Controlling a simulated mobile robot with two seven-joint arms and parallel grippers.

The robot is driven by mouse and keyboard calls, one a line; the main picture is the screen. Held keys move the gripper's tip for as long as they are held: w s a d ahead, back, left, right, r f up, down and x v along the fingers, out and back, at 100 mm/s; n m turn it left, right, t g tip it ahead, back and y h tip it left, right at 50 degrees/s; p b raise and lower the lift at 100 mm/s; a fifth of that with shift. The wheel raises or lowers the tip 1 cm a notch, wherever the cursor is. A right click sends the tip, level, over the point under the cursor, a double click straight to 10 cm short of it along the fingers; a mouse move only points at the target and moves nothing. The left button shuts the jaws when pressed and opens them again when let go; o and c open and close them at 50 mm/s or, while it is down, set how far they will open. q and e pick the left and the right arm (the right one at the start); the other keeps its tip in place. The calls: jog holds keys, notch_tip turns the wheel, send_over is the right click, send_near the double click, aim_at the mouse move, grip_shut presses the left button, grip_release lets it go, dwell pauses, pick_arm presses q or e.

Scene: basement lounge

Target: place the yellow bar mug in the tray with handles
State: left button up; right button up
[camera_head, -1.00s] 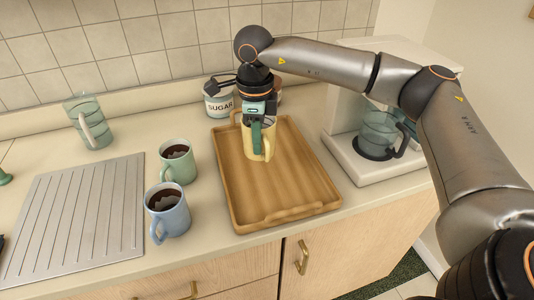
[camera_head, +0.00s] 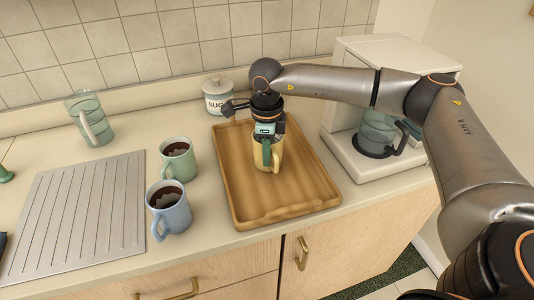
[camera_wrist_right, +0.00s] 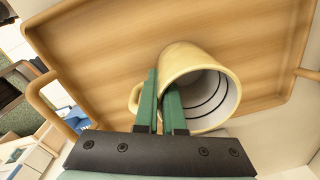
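The yellow bar mug (camera_head: 262,152) is upright over the back middle of the wooden tray with handles (camera_head: 286,205), within its rim. Whether its base touches the tray floor I cannot tell. My right gripper (camera_head: 267,152) comes down on it from above. In the right wrist view, the green fingers (camera_wrist_right: 162,108) are close together at the handle side of the mug (camera_wrist_right: 196,72), pinching it there; they partly hide the handle. The mug's open mouth shows a pale, empty inside. The tray floor (camera_wrist_right: 110,50) lies beyond it. My left gripper is not in view.
A green mug (camera_head: 177,162) and a blue mug (camera_head: 170,212), both with dark contents, stand left of the tray. A sugar jar (camera_head: 217,97) stands behind it, and a coffee maker (camera_head: 350,160) to its right. A glass pitcher (camera_head: 90,118) stands farther left. The tray's front is bare.

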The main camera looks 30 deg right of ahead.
jog(key=o, duration=0.4)
jog(key=shift+r, duration=0.3)
notch_tip(320, 180, up, 12)
jog(key=shift+s+a+f+b, duration=0.15)
jog(key=shift+b, duration=0.2)
dwell(0.3)
